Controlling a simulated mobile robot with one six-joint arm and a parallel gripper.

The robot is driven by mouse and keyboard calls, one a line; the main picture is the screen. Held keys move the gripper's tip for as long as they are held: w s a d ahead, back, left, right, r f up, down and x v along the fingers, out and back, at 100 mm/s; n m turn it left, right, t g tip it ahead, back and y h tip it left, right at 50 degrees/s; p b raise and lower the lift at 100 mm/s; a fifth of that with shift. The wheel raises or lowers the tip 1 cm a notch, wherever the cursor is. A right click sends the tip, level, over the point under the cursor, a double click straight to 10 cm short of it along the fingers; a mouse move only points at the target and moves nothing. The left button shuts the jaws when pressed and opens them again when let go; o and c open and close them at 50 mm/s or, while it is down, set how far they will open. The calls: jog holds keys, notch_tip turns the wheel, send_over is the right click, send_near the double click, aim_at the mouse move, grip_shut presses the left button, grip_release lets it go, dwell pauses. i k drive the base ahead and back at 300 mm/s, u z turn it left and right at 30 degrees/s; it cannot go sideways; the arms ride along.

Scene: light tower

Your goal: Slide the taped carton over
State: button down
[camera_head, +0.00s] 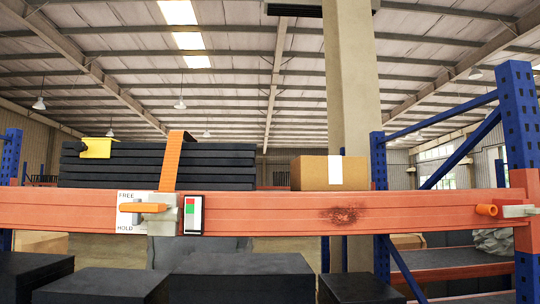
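The taped carton (308,174) is a brown box with a white strip of tape down its front face. It sits behind the top edge of the orange rack beam (270,216), right of centre and just left of the blue upright. The beam hides whatever is under the carton. My gripper is not in view.
A stack of dark slabs (225,162) with an orange strap (173,160) and a yellow piece (97,147) stands left of the carton, with a gap between. The beam carries a lever (143,207) marked FREE and HOLD. Dark boxes (243,277) fill the level below.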

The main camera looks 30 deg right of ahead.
aim_at(308, 173)
jog(key=u, duration=0.15)
jog(key=k, duration=1.5)
jog(key=z, duration=1.05)
jog(key=i, duration=1)
jog(key=z, duration=0.1)
